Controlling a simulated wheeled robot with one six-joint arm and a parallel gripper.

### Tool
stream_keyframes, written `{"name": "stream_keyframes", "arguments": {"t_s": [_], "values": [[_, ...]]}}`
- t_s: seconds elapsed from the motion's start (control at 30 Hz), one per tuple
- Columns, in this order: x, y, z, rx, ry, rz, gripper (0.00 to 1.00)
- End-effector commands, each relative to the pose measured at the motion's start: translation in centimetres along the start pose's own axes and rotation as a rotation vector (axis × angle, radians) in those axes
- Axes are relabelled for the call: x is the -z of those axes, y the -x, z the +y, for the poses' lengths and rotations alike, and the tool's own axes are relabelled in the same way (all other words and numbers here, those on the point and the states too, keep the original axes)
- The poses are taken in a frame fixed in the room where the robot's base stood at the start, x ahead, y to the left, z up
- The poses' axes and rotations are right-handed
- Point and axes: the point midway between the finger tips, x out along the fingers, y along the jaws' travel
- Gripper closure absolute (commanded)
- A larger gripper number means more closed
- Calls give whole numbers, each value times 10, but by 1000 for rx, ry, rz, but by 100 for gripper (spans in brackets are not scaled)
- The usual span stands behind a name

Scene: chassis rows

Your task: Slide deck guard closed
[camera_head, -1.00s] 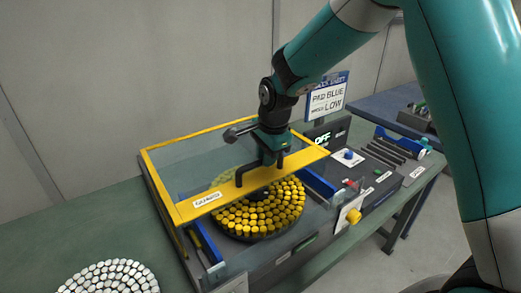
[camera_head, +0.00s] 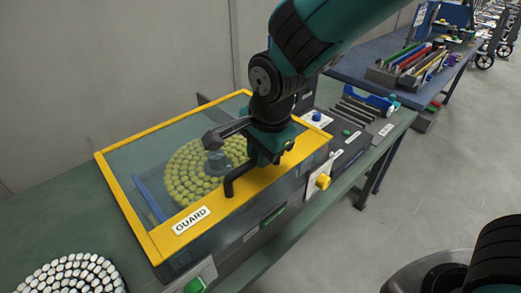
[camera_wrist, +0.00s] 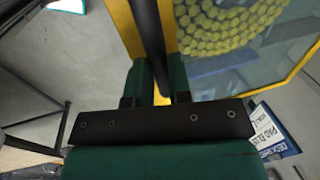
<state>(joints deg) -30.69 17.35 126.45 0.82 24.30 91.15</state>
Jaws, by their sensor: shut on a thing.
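The deck guard (camera_head: 165,241) is a clear panel in a yellow frame with a GUARD label, in the head view. It lies over the deck, and its front bar is along the deck's front edge. Yellow-topped pieces (camera_head: 185,183) in a round group show through the panel. My gripper (camera_head: 264,165) is at the guard's front bar, shut on its black handle (camera_head: 232,182). In the wrist view the handle (camera_wrist: 150,35) runs between the two green fingers. My gripper hides part of the bar and the handle's far end.
A round group of white-topped pieces (camera_head: 70,276) sits on the green bench at lower left. A yellow knob (camera_head: 323,181) and a control panel with a blue button (camera_head: 316,117) are right of the deck. A blue table (camera_head: 352,66) stands behind right.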

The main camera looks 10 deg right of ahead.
Motion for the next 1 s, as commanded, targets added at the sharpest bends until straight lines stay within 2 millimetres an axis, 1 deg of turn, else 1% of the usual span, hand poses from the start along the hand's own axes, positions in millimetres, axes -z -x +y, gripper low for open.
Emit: {"name": "stream_keyframes", "arguments": {"t_s": [0.03, 0.07, 0.1, 0.17, 0.2, 0.47, 0.57, 0.67, 0.77, 1.0], "values": [[-5, -1, 7, -23, 9, -14, 100], [-5, -1, 7, -23, 9, -14, 100], [-5, -2, 7, -23, 9, -15, 74], [-5, -2, 7, -23, 9, -15, 60], [-4, -1, 7, -21, 9, -14, 56], [-3, 0, 4, -15, 6, -11, 56], [-3, 6, 4, -12, 6, -10, 56], [-3, 20, 3, -8, 7, -10, 56], [-3, 42, 2, -6, 7, -10, 56], [-2, 105, 3, -8, 6, -11, 56]]}}
